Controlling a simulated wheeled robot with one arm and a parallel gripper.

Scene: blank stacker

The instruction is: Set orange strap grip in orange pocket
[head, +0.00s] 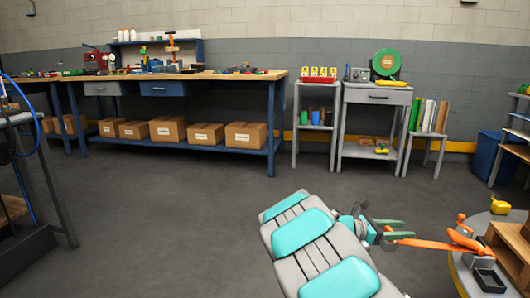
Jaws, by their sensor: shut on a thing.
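My gripper (391,232) is at the lower right of the head view, at the end of my grey and turquoise arm. It is shut on the end of a long orange thing, which I take to be the orange strap grip (432,243). The grip reaches right from the jaws, over the edge of a round grey table. More orange parts show at its far end, and I cannot tell whether they belong to it. I cannot make out an orange pocket. A brown wooden box (508,236) stands on the table at the right edge, partly cut off.
A small black tray (489,281) and a yellow thing (500,206) are on the round table (462,271). A long workbench (190,75) stands along the back wall, with cartons below. A blue bin (487,153) is at the right. The middle floor is clear.

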